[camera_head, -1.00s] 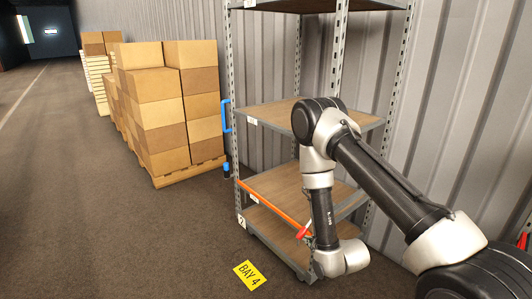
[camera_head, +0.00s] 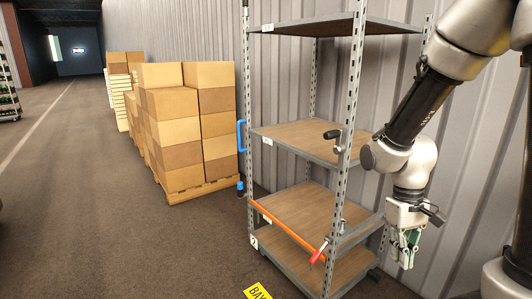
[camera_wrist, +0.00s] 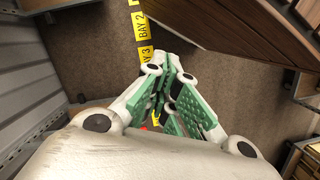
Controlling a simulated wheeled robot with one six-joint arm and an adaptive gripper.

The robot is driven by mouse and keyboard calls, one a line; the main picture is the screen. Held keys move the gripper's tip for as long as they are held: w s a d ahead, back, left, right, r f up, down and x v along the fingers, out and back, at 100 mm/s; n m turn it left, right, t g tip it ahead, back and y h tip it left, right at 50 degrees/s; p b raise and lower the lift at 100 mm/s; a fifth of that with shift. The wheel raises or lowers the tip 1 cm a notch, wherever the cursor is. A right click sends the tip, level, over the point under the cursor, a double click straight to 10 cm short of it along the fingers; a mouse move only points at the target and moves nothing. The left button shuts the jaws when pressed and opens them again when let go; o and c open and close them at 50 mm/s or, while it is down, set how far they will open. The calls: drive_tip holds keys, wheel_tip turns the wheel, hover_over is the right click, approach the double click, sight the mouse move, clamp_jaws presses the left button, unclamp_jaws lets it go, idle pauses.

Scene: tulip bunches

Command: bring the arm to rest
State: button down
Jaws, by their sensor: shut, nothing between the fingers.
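My gripper (camera_head: 405,258) hangs from my arm at the right of the head view, pointing down. It is to the right of the metal shelf rack (camera_head: 318,155), apart from it as far as I can tell. In the wrist view my gripper (camera_wrist: 160,100) shows its green padded fingers closed together, with nothing between them. My arm is bent, with its upper links at the right edge of the head view.
The rack's wooden shelves are empty. An orange bar (camera_head: 288,228) crosses its front. Stacked cardboard boxes (camera_head: 185,125) stand on a pallet at left. A corrugated wall (camera_head: 475,150) runs behind. Yellow bay labels (camera_wrist: 142,25) lie on the floor.

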drive_tip(key=s+d+r+m+t, duration=0.1)
drive_tip(key=s+d+r+t, duration=0.1)
drive_tip(key=r, duration=0.7)
drive_tip(key=s+d+r+m+t, duration=0.1)
drive_tip(key=s+r+t, duration=0.3)
drive_tip(key=r, duration=0.6)
drive_tip(key=shift+s+d+t, duration=0.4)
drive_tip(key=shift+s+d, duration=0.1)
drive_tip(key=shift+d, duration=0.35)
